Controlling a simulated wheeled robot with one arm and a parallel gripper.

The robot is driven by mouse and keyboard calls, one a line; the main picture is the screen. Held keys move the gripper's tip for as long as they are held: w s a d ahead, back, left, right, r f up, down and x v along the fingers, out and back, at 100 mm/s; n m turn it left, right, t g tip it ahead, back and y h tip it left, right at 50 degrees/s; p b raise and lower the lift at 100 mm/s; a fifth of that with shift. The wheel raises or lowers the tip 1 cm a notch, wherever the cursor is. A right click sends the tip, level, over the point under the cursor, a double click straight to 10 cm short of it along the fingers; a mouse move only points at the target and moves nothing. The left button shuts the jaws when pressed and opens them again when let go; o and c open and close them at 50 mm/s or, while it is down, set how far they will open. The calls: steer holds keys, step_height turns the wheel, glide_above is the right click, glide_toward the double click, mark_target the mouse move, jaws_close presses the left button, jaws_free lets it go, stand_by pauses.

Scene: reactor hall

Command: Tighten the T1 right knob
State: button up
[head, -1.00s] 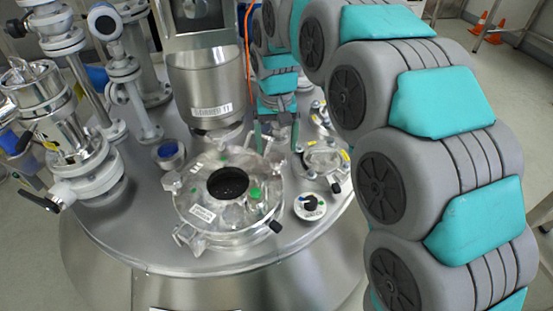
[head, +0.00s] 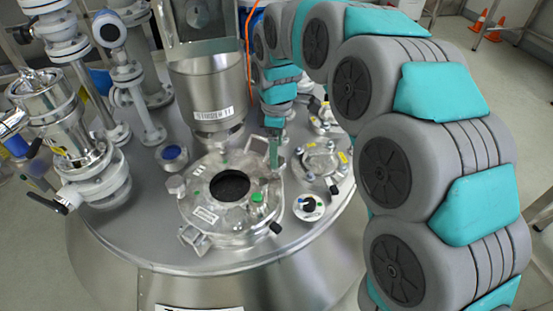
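The round metal hatch (head: 205,222) with a dark central opening sits on top of the steel vessel. Clamp fittings stand around its rim, with a black-tipped one (head: 276,228) at the front right. A clear-grey fitting (head: 257,146) is at its back right. My gripper (head: 276,152) points down at the hatch's back right edge, just right of that fitting. Its teal fingers are seen nearly edge-on and overlap, so I cannot tell their gap or whether they touch anything. I cannot read which fitting is the right knob.
A labelled steel cylinder (head: 208,90) stands behind the hatch, close left of my gripper. A smaller port (head: 322,160) and a round dial with a black knob (head: 309,206) lie to the right. Pipes and valves (head: 95,185) crowd the left.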

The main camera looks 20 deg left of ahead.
steer(key=n, duration=0.4)
steer(key=shift+n, duration=0.4)
step_height(320, 180, down, 6)
steer(key=shift+f+b, duration=0.1)
steer(key=shift+b, duration=0.4)
steer(key=shift+c, duration=0.3)
